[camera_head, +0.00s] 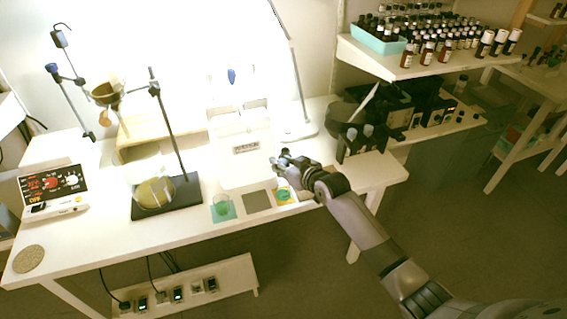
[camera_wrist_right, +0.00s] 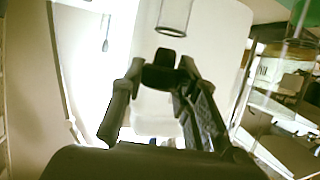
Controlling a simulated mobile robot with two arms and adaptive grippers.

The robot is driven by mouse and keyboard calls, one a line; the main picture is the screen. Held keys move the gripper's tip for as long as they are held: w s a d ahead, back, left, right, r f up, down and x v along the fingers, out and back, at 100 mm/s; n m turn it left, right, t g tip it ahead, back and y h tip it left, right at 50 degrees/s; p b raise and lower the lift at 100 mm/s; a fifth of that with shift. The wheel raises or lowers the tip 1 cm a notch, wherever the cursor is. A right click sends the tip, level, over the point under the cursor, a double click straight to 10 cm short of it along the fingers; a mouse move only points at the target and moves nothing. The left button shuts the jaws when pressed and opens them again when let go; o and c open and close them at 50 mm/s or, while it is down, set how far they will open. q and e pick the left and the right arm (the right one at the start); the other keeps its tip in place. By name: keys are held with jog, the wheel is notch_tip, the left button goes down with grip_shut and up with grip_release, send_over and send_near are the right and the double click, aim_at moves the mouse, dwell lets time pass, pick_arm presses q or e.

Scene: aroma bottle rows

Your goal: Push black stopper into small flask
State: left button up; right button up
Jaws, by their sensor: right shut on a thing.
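My right gripper (camera_head: 280,162) is above the back right part of the white bench. In the right wrist view its fingers (camera_wrist_right: 163,85) are shut on the black stopper (camera_wrist_right: 163,67), which sits at the fingertips. Just past the stopper is a clear glass neck or tube (camera_wrist_right: 173,17) with a round rim, apart from it in the picture. A small glass vessel with green contents (camera_head: 222,207) stands on a teal mat. Another green one (camera_head: 284,195) is on a yellow mat below my gripper. I cannot tell which is the small flask. The left gripper is out of view.
A grey square mat (camera_head: 257,201) lies between the two vessels. A white panel (camera_head: 240,150) stands behind them. A stand on a black base (camera_head: 180,200) with a round flask is to the left. Black equipment (camera_head: 360,130) stands at the right. The bench front (camera_head: 120,240) is mostly clear.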

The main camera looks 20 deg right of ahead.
jog(key=shift+p, duration=0.4)
dwell(0.6)
jog(key=shift+f+b, duration=0.95)
jog(key=shift+f, duration=0.5)
jog(key=o, duration=1.1)
jog(key=shift+s, duration=0.1)
jog(key=v, duration=1.2)
jog(key=shift+f, duration=0.1)
